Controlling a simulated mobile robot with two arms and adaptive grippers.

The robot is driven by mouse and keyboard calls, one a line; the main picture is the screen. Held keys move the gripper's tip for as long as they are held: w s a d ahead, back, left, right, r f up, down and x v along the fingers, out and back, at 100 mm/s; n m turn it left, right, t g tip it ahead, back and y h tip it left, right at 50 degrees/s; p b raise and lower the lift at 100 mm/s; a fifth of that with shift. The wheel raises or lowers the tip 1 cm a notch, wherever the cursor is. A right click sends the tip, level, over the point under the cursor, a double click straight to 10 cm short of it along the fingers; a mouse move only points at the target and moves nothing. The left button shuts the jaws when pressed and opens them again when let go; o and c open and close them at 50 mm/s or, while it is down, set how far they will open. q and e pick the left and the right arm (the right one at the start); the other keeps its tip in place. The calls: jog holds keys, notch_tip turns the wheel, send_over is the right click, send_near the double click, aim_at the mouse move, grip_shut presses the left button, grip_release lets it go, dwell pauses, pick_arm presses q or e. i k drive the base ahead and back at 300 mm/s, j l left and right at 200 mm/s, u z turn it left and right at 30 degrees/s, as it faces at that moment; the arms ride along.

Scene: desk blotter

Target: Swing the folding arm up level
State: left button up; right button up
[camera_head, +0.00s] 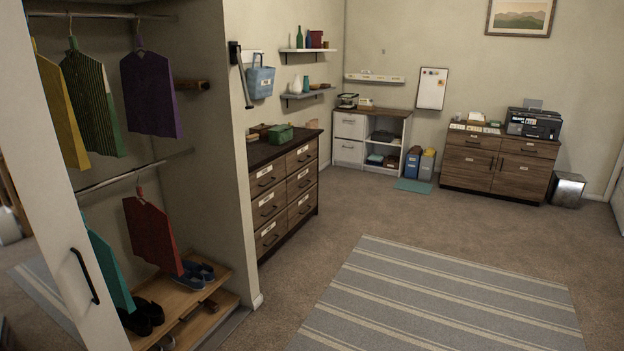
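What looks like the folding arm (243,84) is on the side wall above the dark wooden dresser. It is a thin, pale bar that hangs steeply down from a dark wall mount (234,54), slightly slanted, with a dark lower tip. A blue basket (261,82) hangs on the wall just right of it. Neither of my grippers is in view.
The dark dresser (283,192) stands below the bar, with a green box (280,134) on top. An open wardrobe with hanging clothes and shoes fills the left. A striped rug (440,300) lies on the floor, and the floor between rug and dresser is clear.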

aim_at(248, 107)
jog(key=i+j, duration=0.15)
jog(key=j, duration=0.6)
jog(key=i+j+z, duration=0.15)
jog(key=j, duration=0.65)
jog(key=i+j, duration=0.1)
jog(key=j, duration=0.65)
jog(key=i+j+z, duration=0.15)
jog(key=j, duration=0.6)
jog(key=k, duration=0.05)
